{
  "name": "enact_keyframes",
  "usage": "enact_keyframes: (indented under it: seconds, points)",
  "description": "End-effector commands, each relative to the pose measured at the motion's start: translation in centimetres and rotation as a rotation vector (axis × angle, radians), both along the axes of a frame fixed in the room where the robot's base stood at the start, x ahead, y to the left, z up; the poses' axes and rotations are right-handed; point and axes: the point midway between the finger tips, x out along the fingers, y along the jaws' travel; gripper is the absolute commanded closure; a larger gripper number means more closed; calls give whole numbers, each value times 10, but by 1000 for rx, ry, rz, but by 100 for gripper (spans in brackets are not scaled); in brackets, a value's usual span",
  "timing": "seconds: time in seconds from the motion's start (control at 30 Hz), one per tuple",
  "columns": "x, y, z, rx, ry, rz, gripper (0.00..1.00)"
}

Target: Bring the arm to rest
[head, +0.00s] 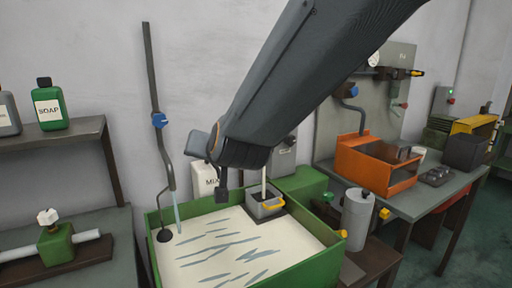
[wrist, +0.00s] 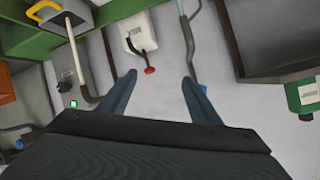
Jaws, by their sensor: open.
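My arm (head: 290,75) reaches in from the top of the head view, over the green-walled tank (head: 292,269) with pale liquid. My gripper (head: 222,188) hangs at its end above the back of the tank, partly hidden by the wrist. In the wrist view my gripper (wrist: 160,92) shows two fingers spread apart with nothing between them. Beyond the fingers are the wall and a white box (wrist: 138,34) with a red knob.
A grey container (head: 264,208) with a yellow handle sits at the tank's back edge. A pipe with a blue valve (head: 160,120) runs down the wall left of my gripper. An orange bin (head: 365,168) stands on the right bench. A soap bottle (head: 50,105) stands on the left shelf.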

Motion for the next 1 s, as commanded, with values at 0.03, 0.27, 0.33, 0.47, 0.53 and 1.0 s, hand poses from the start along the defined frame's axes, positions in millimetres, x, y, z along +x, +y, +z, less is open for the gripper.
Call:
enact_keyframes:
  seconds: [0.03, 0.27, 0.33, 0.47, 0.53, 1.0]
  points:
    - [3, -31, -21, -51, 51, -16, 42]
    - [-27, -158, -112, -270, 328, -39, 42]
    - [-44, -191, -134, -319, 412, -46, 42]
    - [-77, -240, -162, -385, 547, -52, 42]
    - [-94, -260, -174, -411, 608, -55, 42]
    - [-166, -315, -237, -476, 888, -38, 42]
